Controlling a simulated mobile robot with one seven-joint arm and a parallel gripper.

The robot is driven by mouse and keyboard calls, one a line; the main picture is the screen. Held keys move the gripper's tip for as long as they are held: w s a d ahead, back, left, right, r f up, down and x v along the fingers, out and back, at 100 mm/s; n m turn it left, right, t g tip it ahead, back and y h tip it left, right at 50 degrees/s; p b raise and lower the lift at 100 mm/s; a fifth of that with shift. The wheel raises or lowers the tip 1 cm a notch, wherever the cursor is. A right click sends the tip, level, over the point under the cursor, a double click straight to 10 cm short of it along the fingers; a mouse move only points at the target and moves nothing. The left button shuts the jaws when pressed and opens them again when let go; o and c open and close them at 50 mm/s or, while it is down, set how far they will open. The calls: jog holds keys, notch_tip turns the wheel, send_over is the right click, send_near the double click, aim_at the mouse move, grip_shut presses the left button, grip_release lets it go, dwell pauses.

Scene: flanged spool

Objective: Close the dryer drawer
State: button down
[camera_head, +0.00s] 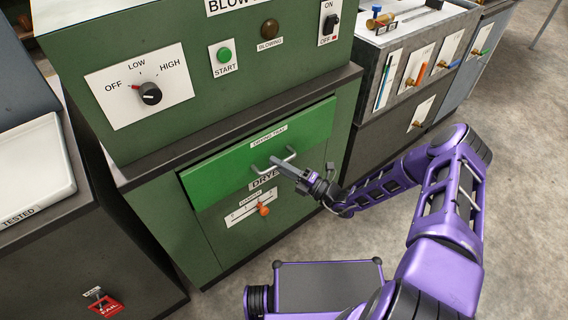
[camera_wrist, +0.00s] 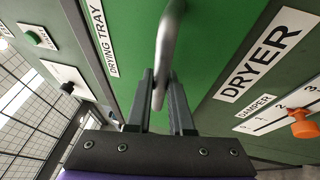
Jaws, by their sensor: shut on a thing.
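The dryer drawer has a bright green front (camera_head: 222,168) labelled DRYING TRAY, set in the darker green dryer cabinet. A dark gap shows along its top edge, and the front stands slightly proud of the cabinet. Its grey metal bar handle (camera_head: 259,171) is partly hidden by my fingers. My gripper (camera_head: 277,163) reaches in from the right and is shut on the handle. In the wrist view, the handle (camera_wrist: 170,35) runs between the two dark fingers of my gripper (camera_wrist: 161,78), with the green front (camera_wrist: 220,40) close behind.
Below the drawer is a damper scale with an orange knob (camera_head: 264,210). The blower panel with its OFF-LOW-HIGH dial (camera_head: 150,93) sits above. A white tray (camera_head: 35,170) lies on the left bench. Grey cabinets stand at the right, with open floor (camera_head: 520,150) in front.

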jog(key=shift+w+r, duration=0.1)
jog(key=shift+w, duration=0.15)
jog(key=c, duration=0.8)
grip_release()
jog(key=shift+a, duration=0.1)
jog(key=v, duration=1.7)
jog(key=shift+s, duration=0.15)
